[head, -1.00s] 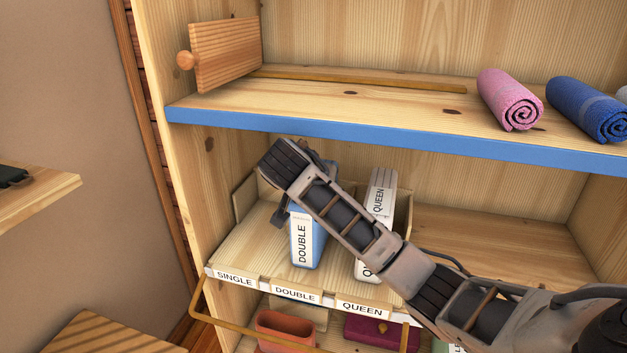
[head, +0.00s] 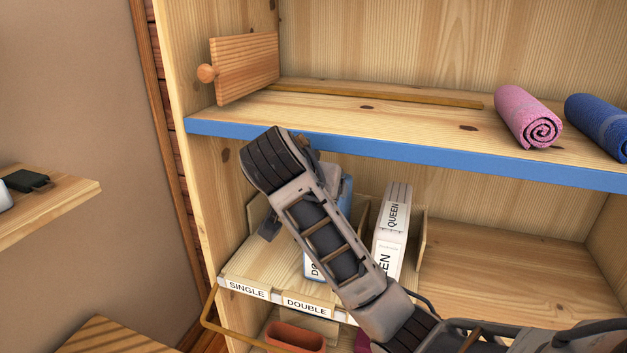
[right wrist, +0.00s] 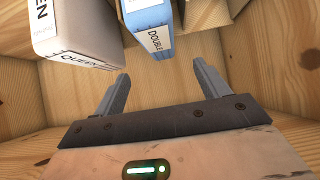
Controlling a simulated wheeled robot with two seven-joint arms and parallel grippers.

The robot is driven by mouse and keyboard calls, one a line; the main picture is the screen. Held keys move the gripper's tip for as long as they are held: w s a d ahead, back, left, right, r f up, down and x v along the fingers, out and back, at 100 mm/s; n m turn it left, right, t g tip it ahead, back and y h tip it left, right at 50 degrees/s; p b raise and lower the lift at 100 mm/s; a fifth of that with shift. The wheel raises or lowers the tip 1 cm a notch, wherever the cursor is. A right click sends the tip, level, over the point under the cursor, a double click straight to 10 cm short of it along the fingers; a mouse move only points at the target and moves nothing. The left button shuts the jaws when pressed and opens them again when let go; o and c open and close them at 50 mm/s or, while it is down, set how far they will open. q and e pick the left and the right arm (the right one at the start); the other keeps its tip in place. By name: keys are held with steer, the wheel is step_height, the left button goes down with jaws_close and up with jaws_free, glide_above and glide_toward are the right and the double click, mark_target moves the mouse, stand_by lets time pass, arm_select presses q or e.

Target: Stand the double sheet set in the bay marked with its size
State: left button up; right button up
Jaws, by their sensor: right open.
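The double sheet set (head: 345,194), a blue pack with a white DOUBLE label, stands upright on the middle shelf, behind the DOUBLE bay tag (head: 306,305). My right arm covers much of it in the head view. In the right wrist view the double set (right wrist: 152,14) lies beyond my right gripper (right wrist: 162,72), whose fingers are spread with nothing between them. The fingertips look apart from the pack. A white queen set (head: 392,232) stands to its right. My left gripper is in neither view.
The SINGLE tag (head: 247,289) marks an empty-looking bay at the left. A blue-edged shelf (head: 400,156) runs above my right arm, with a pink rolled towel (head: 528,118) and a blue one (head: 600,124). A brass rail (head: 225,333) sticks out in front below.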

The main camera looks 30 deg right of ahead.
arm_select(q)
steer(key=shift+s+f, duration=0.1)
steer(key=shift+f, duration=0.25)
arm_select(e)
steer(key=shift+v, duration=0.85)
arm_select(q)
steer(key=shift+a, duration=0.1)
